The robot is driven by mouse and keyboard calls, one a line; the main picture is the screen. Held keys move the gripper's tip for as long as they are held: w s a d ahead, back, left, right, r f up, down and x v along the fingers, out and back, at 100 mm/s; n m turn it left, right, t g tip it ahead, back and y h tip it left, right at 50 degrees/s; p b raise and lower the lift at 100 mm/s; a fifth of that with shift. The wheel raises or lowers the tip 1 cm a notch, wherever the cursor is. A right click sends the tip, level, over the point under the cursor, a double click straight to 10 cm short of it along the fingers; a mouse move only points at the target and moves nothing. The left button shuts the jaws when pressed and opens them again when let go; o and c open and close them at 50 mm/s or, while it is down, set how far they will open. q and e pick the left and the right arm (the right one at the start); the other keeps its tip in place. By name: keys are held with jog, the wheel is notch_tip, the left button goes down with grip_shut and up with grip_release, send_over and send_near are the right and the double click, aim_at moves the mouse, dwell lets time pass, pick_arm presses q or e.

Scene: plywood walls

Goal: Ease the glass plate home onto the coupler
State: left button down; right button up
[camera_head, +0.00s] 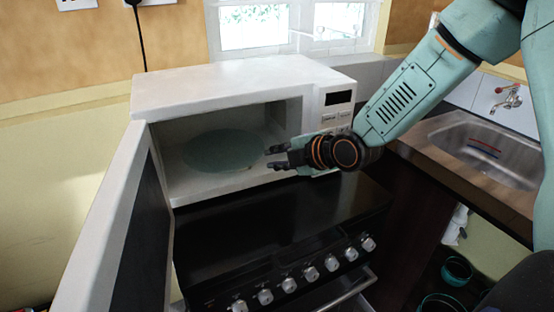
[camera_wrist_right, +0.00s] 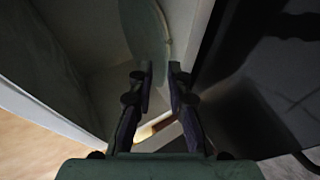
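The glass plate (camera_head: 222,149) is a greenish, see-through disc lying inside the open microwave (camera_head: 240,85). Its edge also shows in the right wrist view (camera_wrist_right: 146,32), beyond the fingertips. The coupler cannot be made out; whether the plate is seated on it cannot be told. My right gripper (camera_head: 272,157) is at the microwave's opening, just right of the plate and apart from it. In the right wrist view the two fingers (camera_wrist_right: 160,78) stand apart with nothing between them. My left gripper is out of view.
The microwave door (camera_head: 115,230) hangs open at the left. The microwave stands above a black stove (camera_head: 270,240) with a row of knobs. A sink (camera_head: 480,145) in a wooden counter is at the right. A window is behind.

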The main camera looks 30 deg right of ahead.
aim_at(253, 162)
jog(key=shift+s+f+n, duration=0.1)
jog(key=shift+f+n, duration=0.05)
jog(key=shift+n, duration=1.05)
jog(key=shift+b+x, duration=0.35)
jog(key=shift+x, duration=3.55)
grip_shut()
jog(key=shift+o, duration=1.6)
grip_release()
